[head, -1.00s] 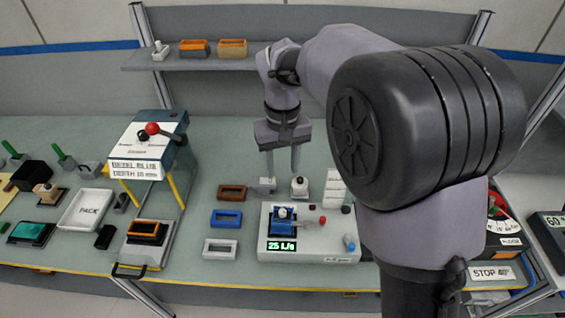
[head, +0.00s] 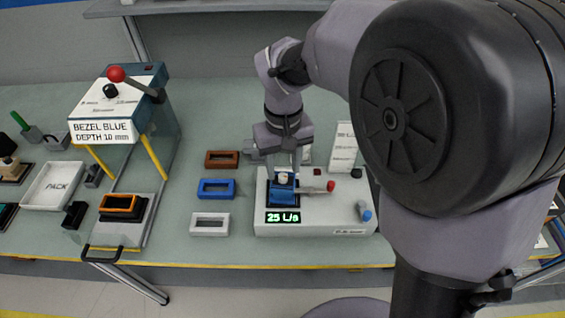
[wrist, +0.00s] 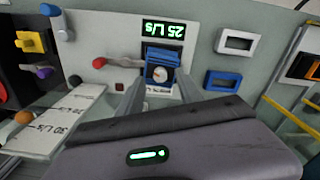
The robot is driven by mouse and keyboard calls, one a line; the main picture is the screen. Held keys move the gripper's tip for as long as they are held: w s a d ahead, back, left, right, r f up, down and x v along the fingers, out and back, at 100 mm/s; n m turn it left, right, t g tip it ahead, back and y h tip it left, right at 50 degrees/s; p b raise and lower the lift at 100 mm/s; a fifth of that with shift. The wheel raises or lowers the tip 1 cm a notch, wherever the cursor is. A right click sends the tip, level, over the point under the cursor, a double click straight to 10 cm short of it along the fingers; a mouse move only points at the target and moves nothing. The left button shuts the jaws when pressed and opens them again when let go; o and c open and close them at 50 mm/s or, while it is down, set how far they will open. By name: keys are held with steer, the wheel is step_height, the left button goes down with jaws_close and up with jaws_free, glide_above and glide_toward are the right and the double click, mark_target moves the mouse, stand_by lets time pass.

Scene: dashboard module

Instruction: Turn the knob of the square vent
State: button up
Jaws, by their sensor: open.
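The square vent (head: 282,194) is a blue block clamped in a light grey test fixture (head: 336,222). A small cream knob (head: 284,178) sits on top of the vent. In the wrist view the vent (wrist: 164,58) and its round knob (wrist: 158,73) lie just beyond my fingertips. My gripper (head: 284,168) is open, pointing down just above and behind the knob. In the wrist view my gripper (wrist: 156,88) has a finger to each side of the knob, with nothing held. In the head view the fingers partly overlap the knob area, so contact cannot be told.
A green display (head: 284,217) reads 25 L/s. A red-tipped lever (head: 330,186) and a blue knob (head: 366,214) are on the fixture. Brown, blue (head: 216,189) and white (head: 210,224) frames lie to the left. A bezel press (head: 122,115) stands farther left.

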mark_target(283, 178)
step_height(283, 178, down, 2)
steer(key=shift+w+f, duration=0.1)
steer(key=shift+f, duration=0.15)
steer(key=shift+r, duration=0.1)
jaws_close()
steer(key=shift+m, duration=1.6)
jaws_free()
